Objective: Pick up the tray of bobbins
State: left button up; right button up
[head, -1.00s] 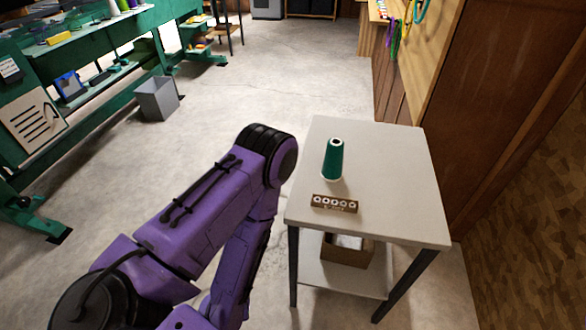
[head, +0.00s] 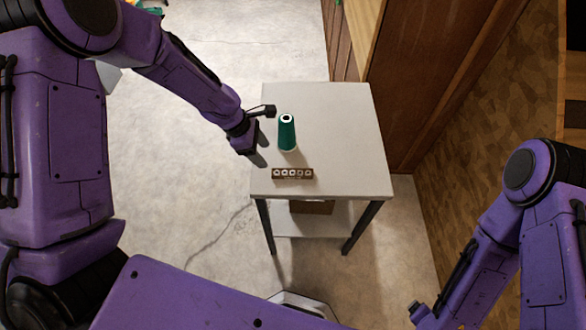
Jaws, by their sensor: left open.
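The tray of bobbins (head: 292,179) is a small brown block with several pale round bobbins in a row. It lies near the front edge of the pale-topped table (head: 345,130). My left gripper (head: 264,134) is open and empty at the table's left edge, up and left of the tray and apart from it. A green thread cone (head: 287,135) stands upright just behind the tray, to the right of my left gripper. My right gripper (head: 418,310) shows only in part at the bottom, right of the table; its jaws are not clear.
A brown box (head: 312,207) sits on the table's lower shelf. A wood-panelled wall (head: 430,80) rises close along the table's right side. Concrete floor (head: 170,150) is open to the left. The tabletop right of the cone is bare.

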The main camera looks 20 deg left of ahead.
aim_at(278, 171)
pick_arm(q)
jog(key=p+x, duration=0.1)
jog(key=x, duration=0.8)
jog(key=shift+s+d+f+p, duration=0.1)
jog(key=shift+d+f+p, duration=0.1)
jog(key=shift+f+p, duration=0.15)
jog(key=shift+f, duration=0.3)
jog(key=c, duration=1.1)
